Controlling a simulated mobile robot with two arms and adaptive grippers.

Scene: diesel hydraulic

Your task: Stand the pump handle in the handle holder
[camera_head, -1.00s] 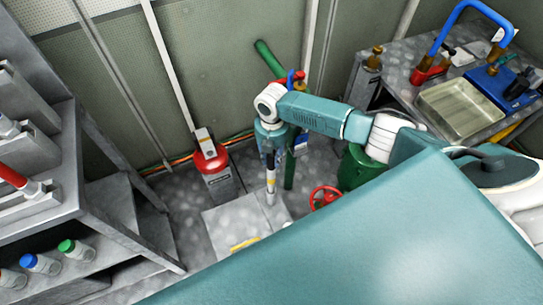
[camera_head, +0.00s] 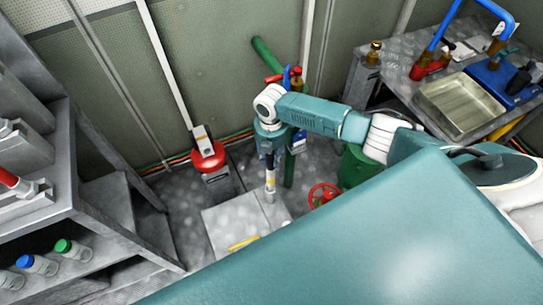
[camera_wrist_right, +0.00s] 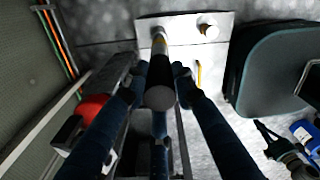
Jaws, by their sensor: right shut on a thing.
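My right gripper (camera_head: 269,157) points down over a pale grey plate on the floor. It is shut on the pump handle (camera_head: 270,185), a grey rod with a yellow band that hangs about upright. I cannot tell whether that far end touches the plate. A short round post (camera_wrist_right: 208,30) stands on the plate; I cannot tell whether it is the handle holder. My left gripper is not in view.
A yellow bar (camera_head: 243,243) lies on the plate. A red-topped grey unit (camera_head: 208,157) stands left of my gripper, with a red handwheel (camera_head: 323,195) to the right. A grey shelf (camera_head: 100,215) with capped bottles fills the left. A bench with a metal tray (camera_head: 462,107) is at right.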

